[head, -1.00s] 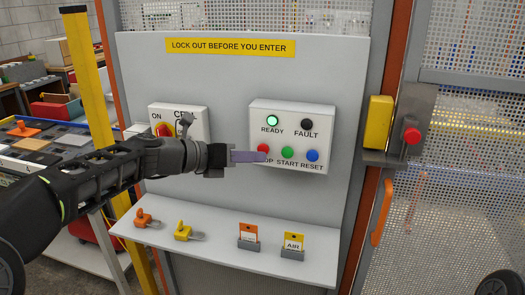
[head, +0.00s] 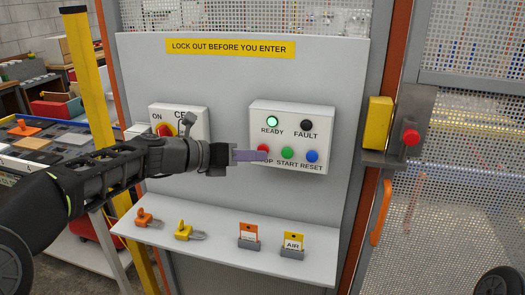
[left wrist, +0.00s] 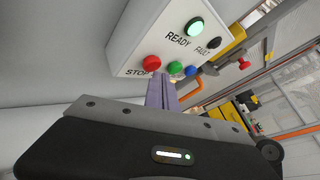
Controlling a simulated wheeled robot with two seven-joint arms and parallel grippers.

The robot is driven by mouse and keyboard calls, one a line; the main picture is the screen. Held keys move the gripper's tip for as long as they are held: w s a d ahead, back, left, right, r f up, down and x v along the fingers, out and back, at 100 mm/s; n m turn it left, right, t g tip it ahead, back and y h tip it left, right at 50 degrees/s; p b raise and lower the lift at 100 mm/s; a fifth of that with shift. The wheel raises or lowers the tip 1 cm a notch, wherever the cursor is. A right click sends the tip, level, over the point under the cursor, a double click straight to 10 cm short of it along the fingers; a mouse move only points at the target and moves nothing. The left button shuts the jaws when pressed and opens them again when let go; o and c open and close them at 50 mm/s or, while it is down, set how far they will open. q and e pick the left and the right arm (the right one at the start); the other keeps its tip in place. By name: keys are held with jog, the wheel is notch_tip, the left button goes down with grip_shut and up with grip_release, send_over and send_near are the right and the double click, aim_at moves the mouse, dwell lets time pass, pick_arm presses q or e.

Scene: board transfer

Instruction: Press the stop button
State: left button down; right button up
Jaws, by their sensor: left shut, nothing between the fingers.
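The white control box (head: 292,115) on the grey panel has a red stop button (head: 263,149), a green start button (head: 287,153) and a blue reset button (head: 312,156). Its green READY lamp (head: 272,121) is lit and its FAULT lamp (head: 307,124) is dark. My left gripper (head: 261,156) is shut and empty, its purple fingers overlapping the lower part of the stop button and its label in the head view. In the left wrist view the stop button (left wrist: 151,63) shows just beyond the fingertips; I cannot tell if they touch. My right gripper is not in view.
A second box with a rotary switch (head: 163,130) stands left, partly behind my left arm. A shelf (head: 220,254) below carries padlocks and tags.

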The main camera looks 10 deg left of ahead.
pick_arm(q)
jog(key=shift+w+p, duration=0.45)
jog(key=shift+p, duration=0.05)
dwell(0.3)
dwell(0.4)
jog(key=shift+s, duration=0.85)
jog(key=s+b, duration=0.1)
jog(key=s, duration=0.4)
jog(key=shift+a+b, duration=0.2)
jog(key=shift+b, duration=0.1)
dwell(0.4)
